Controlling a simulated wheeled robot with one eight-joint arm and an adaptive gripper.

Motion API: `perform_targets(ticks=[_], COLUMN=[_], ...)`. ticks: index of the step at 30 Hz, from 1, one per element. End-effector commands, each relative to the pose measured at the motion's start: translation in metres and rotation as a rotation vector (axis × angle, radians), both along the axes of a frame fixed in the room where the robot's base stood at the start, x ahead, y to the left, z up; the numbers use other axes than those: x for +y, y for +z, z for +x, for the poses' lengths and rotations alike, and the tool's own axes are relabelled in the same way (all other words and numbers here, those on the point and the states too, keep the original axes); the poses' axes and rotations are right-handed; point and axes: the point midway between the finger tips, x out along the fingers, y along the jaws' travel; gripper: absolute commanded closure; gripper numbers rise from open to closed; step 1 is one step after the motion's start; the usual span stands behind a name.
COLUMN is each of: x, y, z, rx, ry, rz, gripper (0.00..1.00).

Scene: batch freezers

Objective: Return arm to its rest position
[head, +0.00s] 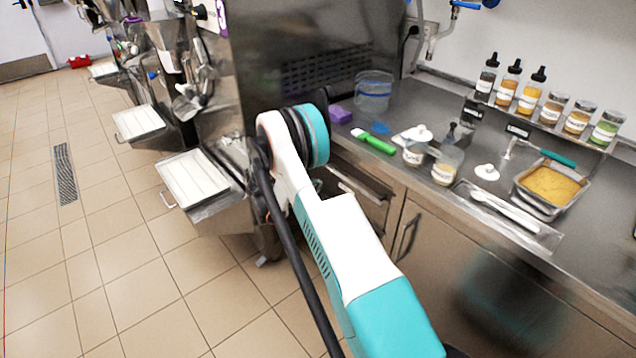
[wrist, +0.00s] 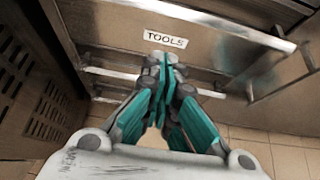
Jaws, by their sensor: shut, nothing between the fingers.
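My arm (head: 345,245) reaches from the bottom of the head view up toward the front of the steel counter, beside the freezer. My gripper is hidden behind the arm in the head view. In the wrist view my gripper (wrist: 165,68) is shut, with its teal and grey fingers together and nothing between them. The fingers point at a steel drawer front with a "TOOLS" label (wrist: 165,40). I cannot tell how far the fingertips are from it.
The steel counter (head: 440,100) holds jars, a green-handled spatula (head: 374,141), a purple sponge (head: 340,114) and a metal pan (head: 551,187). A freezer (head: 290,50) with a white tray (head: 195,178) stands at the left.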

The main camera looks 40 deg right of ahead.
Motion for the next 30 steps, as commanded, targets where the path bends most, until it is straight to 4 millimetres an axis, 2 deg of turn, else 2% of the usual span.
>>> perform_targets(ticks=[8, 11, 14, 20, 26, 30], x=[0.004, 0.007, 0.016, 0.046, 0.081, 0.107], y=[0.003, 0.012, 0.033, 0.097, 0.158, 0.196], z=[0.000, 0.002, 0.004, 0.005, -0.008, -0.024], rx=[-0.002, -0.022, -0.076, -0.247, -0.417, -0.529], ry=[0.000, -0.003, -0.011, -0.050, -0.111, -0.161], rz=[0.001, 0.014, 0.044, 0.149, 0.269, 0.357], gripper=[1.00, 1.00, 1.00, 1.00, 1.00, 1.00])
